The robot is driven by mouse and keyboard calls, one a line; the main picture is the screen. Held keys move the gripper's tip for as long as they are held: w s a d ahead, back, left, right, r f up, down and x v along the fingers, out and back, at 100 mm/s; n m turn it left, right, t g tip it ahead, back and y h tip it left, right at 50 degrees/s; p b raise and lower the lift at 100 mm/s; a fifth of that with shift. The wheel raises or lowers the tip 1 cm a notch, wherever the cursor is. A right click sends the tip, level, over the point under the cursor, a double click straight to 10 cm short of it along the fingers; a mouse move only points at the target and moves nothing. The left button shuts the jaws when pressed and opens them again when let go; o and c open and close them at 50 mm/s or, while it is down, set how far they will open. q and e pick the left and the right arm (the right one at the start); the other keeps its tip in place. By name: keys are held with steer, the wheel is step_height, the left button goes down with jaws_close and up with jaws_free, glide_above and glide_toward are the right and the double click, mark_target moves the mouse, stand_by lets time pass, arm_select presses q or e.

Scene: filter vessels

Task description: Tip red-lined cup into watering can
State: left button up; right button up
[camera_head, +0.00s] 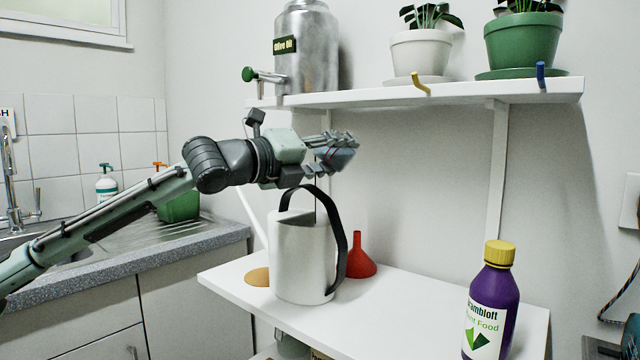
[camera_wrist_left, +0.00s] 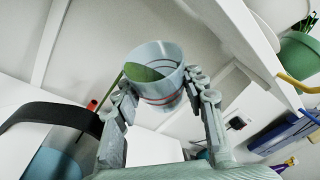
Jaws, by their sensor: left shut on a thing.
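My left gripper (camera_head: 325,155) is shut on the red-lined cup (camera_head: 344,160), above the watering can. In the left wrist view the gripper's fingers (camera_wrist_left: 160,97) clasp the sides of the pale cup (camera_wrist_left: 170,98). The cup is tilted, with green liquid inside and a thin green streak leaving its lip. The white watering can (camera_head: 300,262) stands upright on the lower shelf, its black handle arching up. A thin dark line runs from below the gripper towards the can's opening. In the left wrist view the can (camera_wrist_left: 62,155) shows bluish inside. My right gripper is not in view.
A red funnel (camera_head: 360,258) stands behind the can, and a purple plant food bottle (camera_head: 491,305) stands front right. A tan disc (camera_head: 257,277) lies left of the can. The upper shelf (camera_head: 450,93) holds a metal oil canister (camera_head: 307,50) and potted plants, close above my gripper.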

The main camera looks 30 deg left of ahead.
arm_select(q)
steer(key=shift+r+n, duration=0.25)
steer(key=shift+n, duration=0.25)
steer(key=shift+r+n+t, duration=0.1)
steer(key=shift+n+t, duration=0.3)
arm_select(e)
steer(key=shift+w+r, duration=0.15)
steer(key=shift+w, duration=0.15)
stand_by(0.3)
